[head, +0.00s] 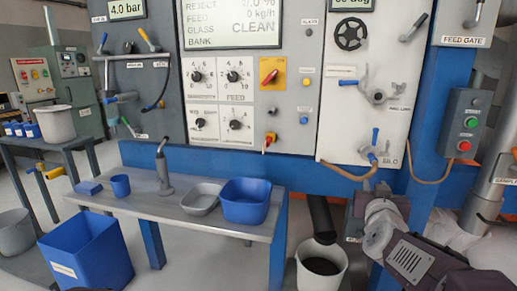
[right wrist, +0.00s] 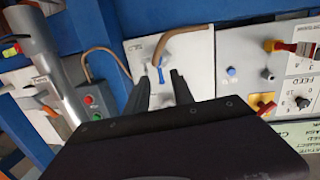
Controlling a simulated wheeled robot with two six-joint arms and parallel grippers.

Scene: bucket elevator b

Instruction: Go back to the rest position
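My right gripper (head: 374,192) is low in front of the panel, just below the brown hose and the blue-handled valve (head: 374,148). In the right wrist view my right gripper (right wrist: 163,86) has its two dark fingers apart, with nothing held between them. The blue valve handle (right wrist: 160,72) shows beyond the fingertips, apart from them as far as I can tell. My left gripper does not show.
A table (head: 185,213) holds a blue bin (head: 246,208), a grey tray (head: 202,200), a blue cup (head: 121,185) and a grey handled tool (head: 163,172). A white bucket (head: 309,277) stands below a dark chute (head: 321,217). A blue crate (head: 85,258) stands left. A button box (head: 464,123) is at right.

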